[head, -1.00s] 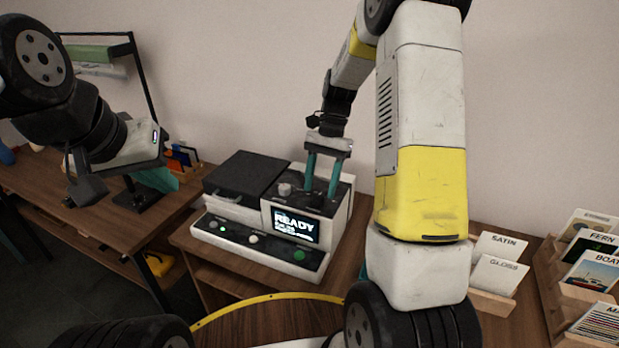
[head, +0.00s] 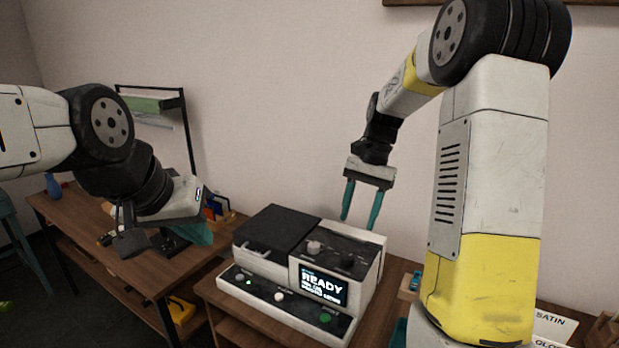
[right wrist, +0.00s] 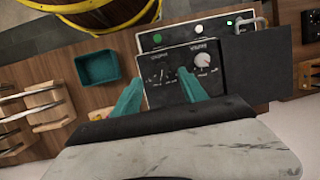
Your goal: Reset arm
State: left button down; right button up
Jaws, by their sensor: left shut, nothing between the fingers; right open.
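My right gripper (head: 360,202) is open and empty, its two teal fingers hanging above the back of the machine (head: 318,262), apart from it in the head view. In the right wrist view its fingers (right wrist: 160,92) frame the machine's dark knob panel (right wrist: 176,74) with a light knob and a dark knob. My left gripper (head: 198,232) is at the left, over the side table; its teal fingers are partly hidden behind my wrist. It is shut and holds nothing. The machine's screen (head: 318,284) reads READY.
The machine stands on a wooden table (head: 375,318). A teal bin (right wrist: 97,68) and a barrel-like round thing (right wrist: 100,12) show in the right wrist view. A side table (head: 95,240) with a rack (head: 150,104) is at the left. A SATIN card (head: 553,325) is at lower right.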

jog(key=s+a+r+n+t, duration=0.1)
jog(key=s+r+n+t, duration=0.2)
jog(key=s, duration=0.6)
jog(key=s+a+r+n+t, duration=0.1)
jog(key=s+r+n+t, duration=0.3)
jog(key=s, duration=0.5)
notch_tip(320, 180, up, 2)
jog(key=shift+s+a+r+t+h, duration=0.15)
jog(key=shift+s+t+h, duration=0.2)
jog(key=shift+t, duration=0.45)
